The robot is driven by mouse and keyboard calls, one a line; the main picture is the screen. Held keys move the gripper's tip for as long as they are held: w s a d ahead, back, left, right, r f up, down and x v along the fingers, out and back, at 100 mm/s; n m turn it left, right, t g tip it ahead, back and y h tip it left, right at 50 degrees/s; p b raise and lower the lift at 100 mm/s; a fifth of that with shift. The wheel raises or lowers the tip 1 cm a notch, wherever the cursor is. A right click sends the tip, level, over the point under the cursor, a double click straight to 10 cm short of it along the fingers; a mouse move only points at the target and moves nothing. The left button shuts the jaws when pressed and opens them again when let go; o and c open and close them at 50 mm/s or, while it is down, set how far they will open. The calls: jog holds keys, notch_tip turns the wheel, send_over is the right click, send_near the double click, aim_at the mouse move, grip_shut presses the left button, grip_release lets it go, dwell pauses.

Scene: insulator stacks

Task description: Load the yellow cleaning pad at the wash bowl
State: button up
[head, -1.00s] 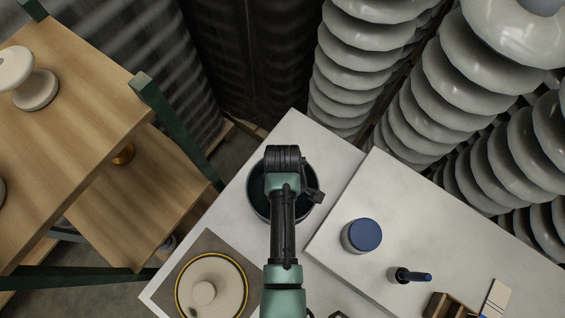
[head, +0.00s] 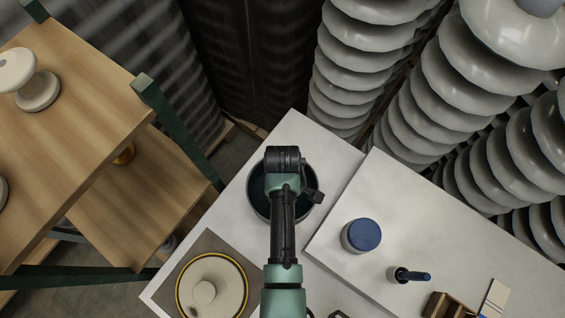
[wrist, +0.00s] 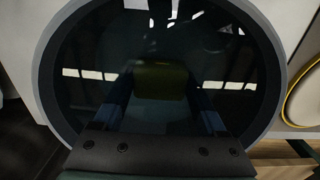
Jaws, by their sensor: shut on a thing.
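The wash bowl (head: 254,202) is a round grey-rimmed bowl with a dark inside, standing on the white bench top under my arm. In the wrist view the bowl (wrist: 53,100) fills most of the picture, with bright reflections on its dark liquid. The yellow cleaning pad (wrist: 160,78) looks dim olive and sits between my fingers. My gripper (wrist: 158,92) is shut on the pad, pointing down into the bowl. The fingers and pad look dark, as if at or under the liquid surface; the exact depth is unclear. In the head view my arm hides the gripper and pad.
A blue-lidded jar (head: 362,236) and a small dark-handled tool (head: 412,276) stand on the raised white slab (head: 335,215) to the right. Tall insulator stacks (head: 450,70) rise behind. A wooden shelf (head: 80,110) stands left.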

jog(key=shift+s, duration=0.1)
notch_tip(320, 180, up, 7)
jog(key=p, duration=0.7)
jog(key=shift+r+p, duration=0.1)
jog(key=shift+p, duration=0.25)
dwell(0.4)
notch_tip(320, 180, up, 9)
jog(key=w+m+b, duration=0.2)
jog(key=m+b, duration=0.2)
jog(key=m, duration=0.6)
jog(key=shift+m+b, duration=0.3)
jog(key=shift+m, duration=0.1)
